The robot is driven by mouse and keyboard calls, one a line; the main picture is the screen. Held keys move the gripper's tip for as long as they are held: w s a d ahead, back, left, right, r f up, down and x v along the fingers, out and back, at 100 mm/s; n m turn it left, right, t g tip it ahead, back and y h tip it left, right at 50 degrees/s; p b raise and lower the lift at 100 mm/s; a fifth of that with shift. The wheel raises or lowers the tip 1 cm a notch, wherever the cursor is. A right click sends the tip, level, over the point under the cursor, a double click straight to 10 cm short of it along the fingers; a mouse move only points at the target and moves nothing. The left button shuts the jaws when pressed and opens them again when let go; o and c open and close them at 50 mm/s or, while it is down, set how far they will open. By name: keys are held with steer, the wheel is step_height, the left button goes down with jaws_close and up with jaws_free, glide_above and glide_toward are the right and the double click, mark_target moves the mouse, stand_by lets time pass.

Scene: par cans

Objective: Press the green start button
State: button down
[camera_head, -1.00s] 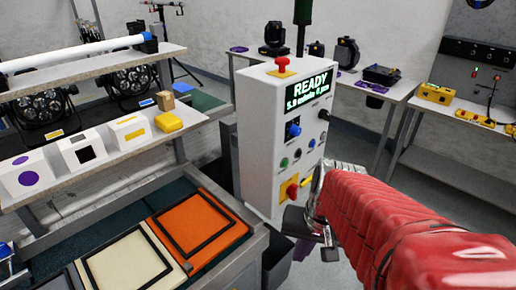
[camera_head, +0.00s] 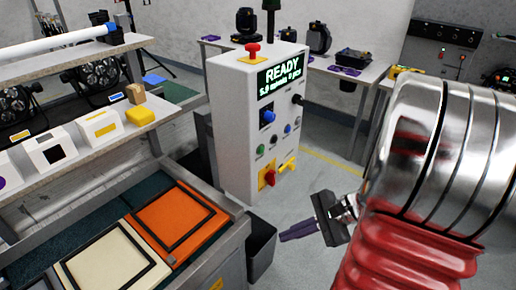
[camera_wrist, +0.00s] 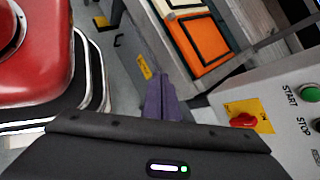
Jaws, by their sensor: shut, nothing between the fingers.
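The green start button (camera_head: 260,149) is a small round button on the front panel of the white control cabinet (camera_head: 233,130). In the wrist view it shows at the right edge, beside the word START (camera_wrist: 309,93). My gripper (camera_head: 283,236) is shut and empty, its purple fingers together and pointing left. It is in front of and below the panel, apart from the button. In the wrist view the closed fingers (camera_wrist: 160,80) point up the picture, to the left of the button.
A red mushroom button (camera_head: 252,50) tops the cabinet. A dark bin (camera_head: 261,245) stands below, beside the bench with orange (camera_head: 170,222) and cream trays.

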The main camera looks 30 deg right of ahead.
mark_target(263, 151)
steer(key=w+d+r+m+t+h, duration=0.1)
steer(key=w+d+r+m+t, duration=0.6)
steer(key=d+r+m+t, duration=0.2)
steer(key=d+m+t, duration=0.2)
steer(key=d, duration=0.1)
steer(key=shift+w+r+m, duration=0.15)
steer(key=shift+w+m, duration=0.05)
steer(key=shift+m, duration=0.2)
steer(key=shift+x, duration=7)
steer(key=shift+w+d, duration=0.15)
